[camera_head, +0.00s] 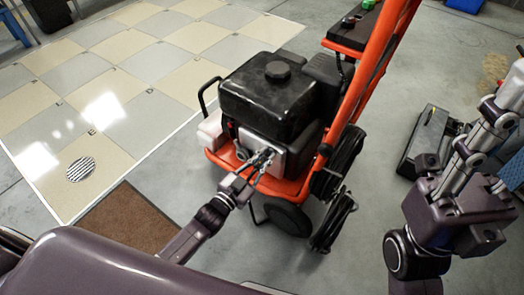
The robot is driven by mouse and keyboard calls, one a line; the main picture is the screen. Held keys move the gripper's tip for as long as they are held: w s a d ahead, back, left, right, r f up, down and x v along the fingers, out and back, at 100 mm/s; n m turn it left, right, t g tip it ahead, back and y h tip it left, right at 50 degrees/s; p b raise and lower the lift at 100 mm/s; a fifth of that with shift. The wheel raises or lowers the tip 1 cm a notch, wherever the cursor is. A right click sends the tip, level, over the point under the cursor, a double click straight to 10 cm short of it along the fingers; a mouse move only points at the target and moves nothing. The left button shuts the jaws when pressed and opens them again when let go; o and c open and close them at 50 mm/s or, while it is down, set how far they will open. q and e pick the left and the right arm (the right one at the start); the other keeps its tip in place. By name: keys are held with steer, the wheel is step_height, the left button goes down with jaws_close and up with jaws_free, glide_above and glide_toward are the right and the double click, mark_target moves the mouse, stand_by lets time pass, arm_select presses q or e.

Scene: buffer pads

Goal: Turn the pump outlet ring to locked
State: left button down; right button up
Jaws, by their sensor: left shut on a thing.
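The pump is an orange wheeled machine with a black tank (275,95) on top and a grey metal body below it. My left gripper (262,160) reaches in from the lower left and is shut at the small outlet ring on the front of the pump. The fingers cover most of the ring, so its angle and any lock mark cannot be read. My right arm (460,190) is raised at the right of the view, well away from the pump. Its fingertips are not clearly seen.
A grey toolbox (425,140) stands at right.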

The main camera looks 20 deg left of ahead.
arm_select(q)
steer(key=shift+s+d+f+m+p, duration=0.15)
steer(key=shift+d+m, duration=0.1)
steer(key=shift+m, duration=0.45)
steer(key=shift+d+f+m+p, duration=0.1)
steer(key=shift+d+m+p, duration=0.1)
steer(key=shift+m, duration=0.5)
steer(key=c, duration=1.9)
jaws_free()
steer(key=shift+c, duration=0.2)
steer(key=v, duration=1.2)
